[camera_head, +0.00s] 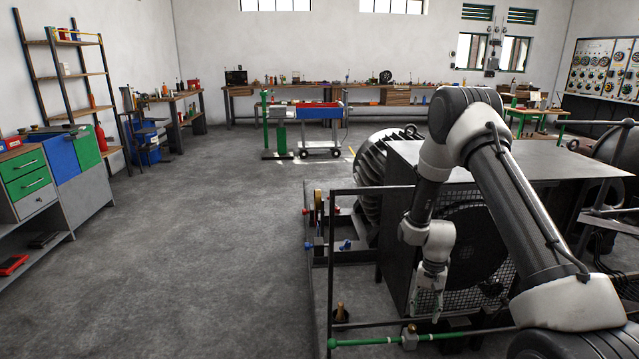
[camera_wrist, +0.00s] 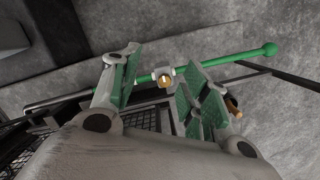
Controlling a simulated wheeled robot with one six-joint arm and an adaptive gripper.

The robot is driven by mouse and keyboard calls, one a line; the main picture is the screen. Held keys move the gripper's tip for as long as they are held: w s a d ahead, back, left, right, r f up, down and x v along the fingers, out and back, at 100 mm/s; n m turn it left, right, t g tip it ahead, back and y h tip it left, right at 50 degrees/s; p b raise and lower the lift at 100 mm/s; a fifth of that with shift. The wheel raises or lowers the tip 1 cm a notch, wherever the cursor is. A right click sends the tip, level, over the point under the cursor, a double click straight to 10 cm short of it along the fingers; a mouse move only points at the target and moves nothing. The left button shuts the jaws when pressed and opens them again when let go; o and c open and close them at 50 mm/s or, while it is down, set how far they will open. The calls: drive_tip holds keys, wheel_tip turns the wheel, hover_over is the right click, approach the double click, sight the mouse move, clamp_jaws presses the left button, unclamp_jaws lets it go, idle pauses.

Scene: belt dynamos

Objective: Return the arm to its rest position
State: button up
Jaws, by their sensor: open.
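My gripper (camera_head: 431,292) hangs down from my bent arm in front of the mesh side of a large metal machine (camera_head: 460,235). In the wrist view my gripper (camera_wrist: 155,90) is open, with two green-padded fingers spread and nothing held between them. Beyond the fingers is a green rod (camera_wrist: 225,60) with a round green end and a light fitting (camera_wrist: 163,78) on it. The same green rod (camera_head: 375,341) runs across the bottom of the head view, below my gripper. I cannot tell whether a finger touches the rod or fitting.
A dark frame (camera_head: 331,255) with red and blue valve handles stands left of the machine. A finned motor (camera_head: 372,170) is behind it. A blue and red cart (camera_head: 320,112) stands farther back. The grey floor (camera_head: 200,240) at left is clear, up to cabinets (camera_head: 60,165).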

drive_tip(key=s+r+n+t, duration=0.2)
drive_tip(key=s+r, duration=0.7)
drive_tip(key=r, duration=0.6)
drive_tip(key=s+d+r+n+t, duration=0.1)
drive_tip(key=s+r+n+t, duration=0.1)
drive_tip(key=s+r, duration=0.7)
drive_tip(key=s+r+n+t, duration=0.1)
drive_tip(key=s+r, duration=0.7)
drive_tip(key=r, duration=1.2)
drive_tip(key=shift+s+d+r+n+t+h, duration=0.2)
drive_tip(key=shift+s+r+n+t+h, duration=0.15)
drive_tip(key=shift+t, duration=0.25)
